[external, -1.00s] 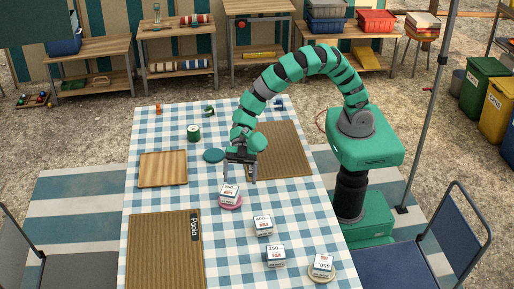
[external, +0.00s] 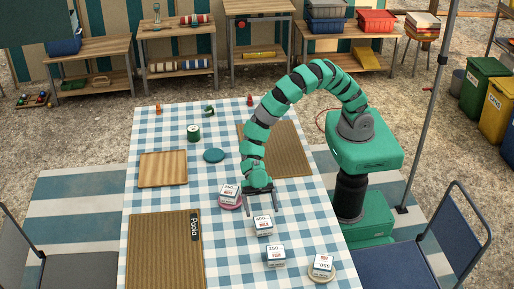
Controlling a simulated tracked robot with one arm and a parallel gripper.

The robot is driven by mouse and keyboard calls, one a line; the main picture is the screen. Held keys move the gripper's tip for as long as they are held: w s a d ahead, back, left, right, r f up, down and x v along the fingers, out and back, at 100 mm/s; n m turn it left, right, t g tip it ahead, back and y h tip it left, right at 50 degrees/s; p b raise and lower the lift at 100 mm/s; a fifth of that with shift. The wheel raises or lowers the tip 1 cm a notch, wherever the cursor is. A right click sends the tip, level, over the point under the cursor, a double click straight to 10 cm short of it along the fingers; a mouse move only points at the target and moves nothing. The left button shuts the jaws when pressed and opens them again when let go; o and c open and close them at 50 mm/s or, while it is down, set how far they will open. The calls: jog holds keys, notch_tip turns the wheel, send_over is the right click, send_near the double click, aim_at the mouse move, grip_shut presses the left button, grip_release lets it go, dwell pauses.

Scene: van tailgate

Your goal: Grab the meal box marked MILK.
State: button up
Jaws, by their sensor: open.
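Several small white meal boxes with printed labels stand on the checked table. One box (external: 229,193) sits on a pink plate, one (external: 263,226) stands just in front of my gripper, one (external: 276,255) stands nearer the front, and one (external: 322,265) sits on a pale plate at the front right. The words on the labels are too small to read surely, so I cannot tell which is MILK. My gripper (external: 262,208) is open and empty, pointing down, with its fingers close behind the second box. I cannot tell whether they touch it.
A wooden tray (external: 163,168), a teal plate (external: 214,155) and a green can (external: 193,132) are at the back left. A brown mat (external: 160,250) lies front left and another (external: 285,150) behind my gripper.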

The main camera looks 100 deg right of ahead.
aim_at(264, 224)
jog(key=shift+b+x, duration=0.85)
jog(key=shift+x, duration=1.95)
jog(key=shift+w, duration=0.25)
jog(key=c, duration=1.1)
